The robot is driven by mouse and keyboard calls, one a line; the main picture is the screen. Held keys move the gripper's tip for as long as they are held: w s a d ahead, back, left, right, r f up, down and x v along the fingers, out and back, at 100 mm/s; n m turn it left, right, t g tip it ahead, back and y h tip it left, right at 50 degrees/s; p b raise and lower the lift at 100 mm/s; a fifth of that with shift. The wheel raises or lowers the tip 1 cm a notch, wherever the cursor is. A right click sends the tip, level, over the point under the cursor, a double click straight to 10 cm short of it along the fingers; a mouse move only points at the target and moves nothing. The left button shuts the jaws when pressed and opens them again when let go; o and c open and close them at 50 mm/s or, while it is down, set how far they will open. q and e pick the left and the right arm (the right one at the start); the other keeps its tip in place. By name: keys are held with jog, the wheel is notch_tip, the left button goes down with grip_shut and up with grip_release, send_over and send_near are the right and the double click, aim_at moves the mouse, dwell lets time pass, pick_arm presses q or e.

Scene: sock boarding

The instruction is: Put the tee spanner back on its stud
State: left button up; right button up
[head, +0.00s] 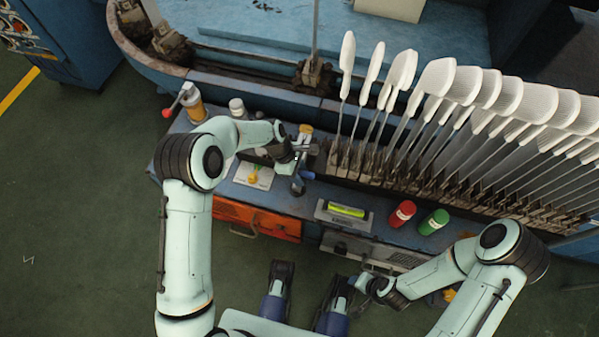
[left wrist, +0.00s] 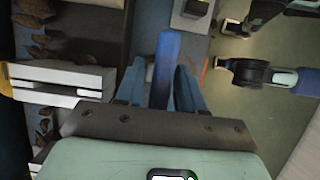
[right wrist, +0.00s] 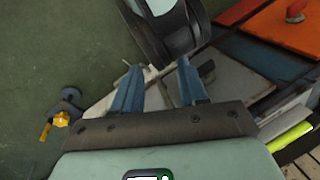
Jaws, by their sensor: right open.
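In the left wrist view a blue bar, which I take for the tee spanner's handle (left wrist: 167,60), runs between the fingers of my left gripper (left wrist: 160,82). The fingers seem shut on it, though contact is hard to see. In the head view my left gripper (head: 301,157) is over the bench, with a blue end and a grey part of the spanner (head: 297,186) just below. I cannot make out the stud. My right gripper (right wrist: 158,80) is open and empty, low in front of the bench; it also shows in the head view (head: 366,286).
The bench carries a level (head: 346,210), a red can (head: 402,215), a green can (head: 433,222) and a small card with a yellow item (head: 253,175). A row of white sock forms (head: 470,88) stands at the back right. Green floor (head: 80,220) is clear at left.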

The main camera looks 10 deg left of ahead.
pick_arm(q)
jog(key=shift+o, duration=0.3)
jog(key=shift+r, duration=0.1)
jog(key=shift+r, duration=0.3)
jog(key=p+v, duration=0.3)
jog(key=v, duration=0.9)
jog(key=shift+r, duration=0.25)
pick_arm(e)
jog(key=s+a+r+g, duration=0.1)
jog(key=s+a+r, duration=0.1)
jog(key=s+r, duration=0.1)
jog(key=shift+s+r+g+y, duration=0.3)
jog(key=shift+s+r, duration=0.1)
jog(key=shift+s, duration=0.45)
pick_arm(q)
jog(key=shift+s, duration=0.1)
